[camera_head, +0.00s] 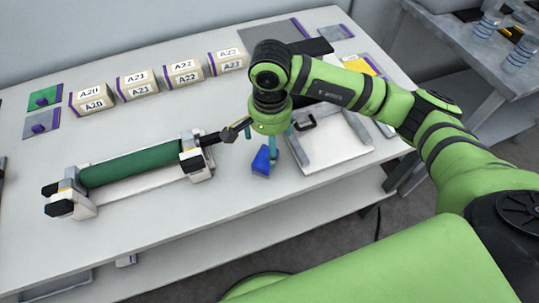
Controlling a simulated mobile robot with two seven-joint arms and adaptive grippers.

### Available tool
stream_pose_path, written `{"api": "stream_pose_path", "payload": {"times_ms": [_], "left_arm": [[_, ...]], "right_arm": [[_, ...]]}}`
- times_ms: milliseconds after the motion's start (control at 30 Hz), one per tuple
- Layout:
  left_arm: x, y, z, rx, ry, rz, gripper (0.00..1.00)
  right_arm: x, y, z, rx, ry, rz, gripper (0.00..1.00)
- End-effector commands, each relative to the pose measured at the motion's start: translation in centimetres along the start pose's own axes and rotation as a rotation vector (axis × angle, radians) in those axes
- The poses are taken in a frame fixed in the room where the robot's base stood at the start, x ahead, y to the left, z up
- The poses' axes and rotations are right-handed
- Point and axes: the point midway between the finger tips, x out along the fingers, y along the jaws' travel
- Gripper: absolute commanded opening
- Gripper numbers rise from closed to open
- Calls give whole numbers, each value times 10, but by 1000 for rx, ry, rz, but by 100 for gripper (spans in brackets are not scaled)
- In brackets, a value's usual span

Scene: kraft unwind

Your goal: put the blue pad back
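The blue pad (262,161) is a small blue block near the middle of the white table's front part. My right gripper (271,150) points down from above, its teal fingers close around or beside the pad. I cannot tell whether the fingers touch the pad or grip it, or whether the pad rests on the table. My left gripper is not in view.
A green roll (130,163) lies in a stand to the left, with a dark shaft (222,135) reaching toward my gripper. A white tray (340,152) is at right. Labelled boxes (137,84) line the back; green (45,95) and grey (41,124) plates lie far left.

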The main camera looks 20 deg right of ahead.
Motion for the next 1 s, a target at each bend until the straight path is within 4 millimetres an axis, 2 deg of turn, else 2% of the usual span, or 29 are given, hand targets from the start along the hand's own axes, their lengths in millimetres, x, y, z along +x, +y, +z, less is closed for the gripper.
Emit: {"api": "stream_pose_path", "payload": {"times_ms": [100, 300, 900, 1000], "left_arm": [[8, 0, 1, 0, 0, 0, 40], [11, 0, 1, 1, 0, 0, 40], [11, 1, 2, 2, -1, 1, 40], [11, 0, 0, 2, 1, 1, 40]], "right_arm": [[-19, 0, -1, -1, 4, -3, 92], [-37, 0, 0, 0, 1, 0, 92], [-39, 0, 0, 0, -1, 0, 92], [-36, -3, 8, 0, -29, -16, 92]]}}
